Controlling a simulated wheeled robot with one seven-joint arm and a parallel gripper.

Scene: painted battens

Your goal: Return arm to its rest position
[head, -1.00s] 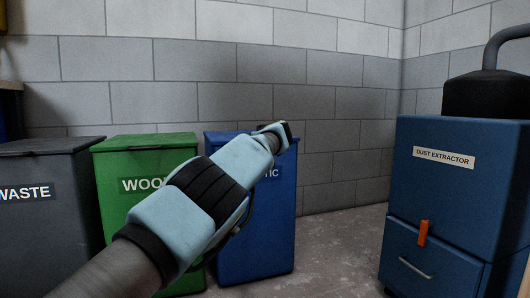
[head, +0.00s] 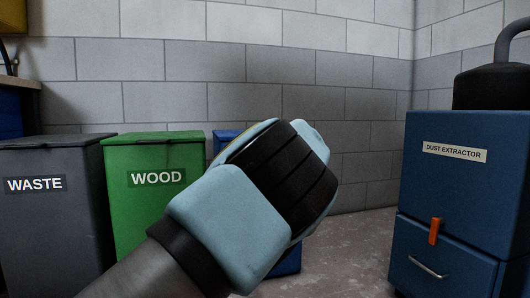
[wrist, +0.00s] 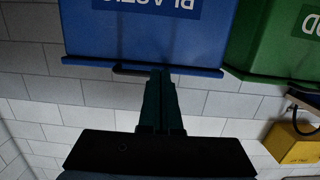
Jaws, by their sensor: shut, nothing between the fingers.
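My arm, pale blue with black bands, reaches up from the bottom of the head view. My gripper is hidden behind its own wrist there. In the wrist view, which is upside down, my gripper (wrist: 160,76) shows as two dark fingers shut together with nothing between them. Behind the fingers are the blue plastic bin (wrist: 145,35) and the pale block wall. In the head view my arm covers most of the blue bin (head: 226,137).
A grey waste bin (head: 50,225) and a green wood bin (head: 135,220) stand at left, lids down. A blue dust extractor (head: 455,195) with an orange latch stands at right. Bare floor (head: 345,250) lies between. A yellow box (wrist: 290,145) shows in the wrist view.

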